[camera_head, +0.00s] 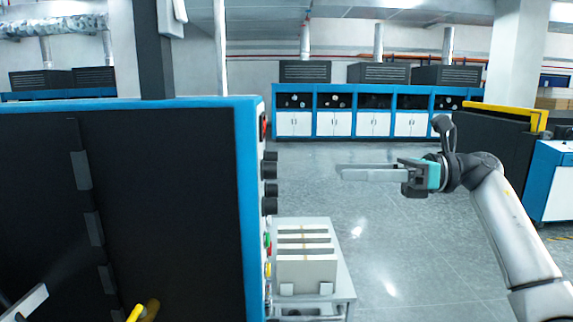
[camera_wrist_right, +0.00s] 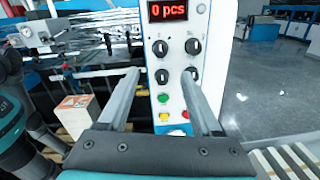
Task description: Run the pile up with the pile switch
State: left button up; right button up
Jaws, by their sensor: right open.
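The upright control panel (camera_wrist_right: 175,25) fills the middle of the right wrist view. It has a red "0 pcs" display (camera_wrist_right: 167,11), several black knobs, and green, yellow and red buttons. I cannot read which knob is the pile switch. My right gripper (camera_head: 340,172) is open and empty. In the head view its fingers point left at the panel's knobs (camera_head: 270,188), with a gap between. In the right wrist view the gripper (camera_wrist_right: 161,74) frames the lower left knob (camera_wrist_right: 161,75); the right fingertip partly covers the lower right knob (camera_wrist_right: 190,74).
A small table (camera_head: 342,285) with pale slotted blocks (camera_head: 307,270) stands below the panel. The dark machine side with a blue frame (camera_head: 250,200) fills the left of the head view. Clear floor (camera_head: 385,245) lies to the right. Blue and white cabinets (camera_head: 374,124) line the back.

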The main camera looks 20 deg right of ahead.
aim_at(269, 170)
jog(key=p+x, duration=0.2)
jog(key=x, duration=0.9)
jog(key=shift+w+a, duration=0.1)
jog(key=shift+a, duration=0.05)
jog(key=shift+c, duration=0.3)
grip_shut()
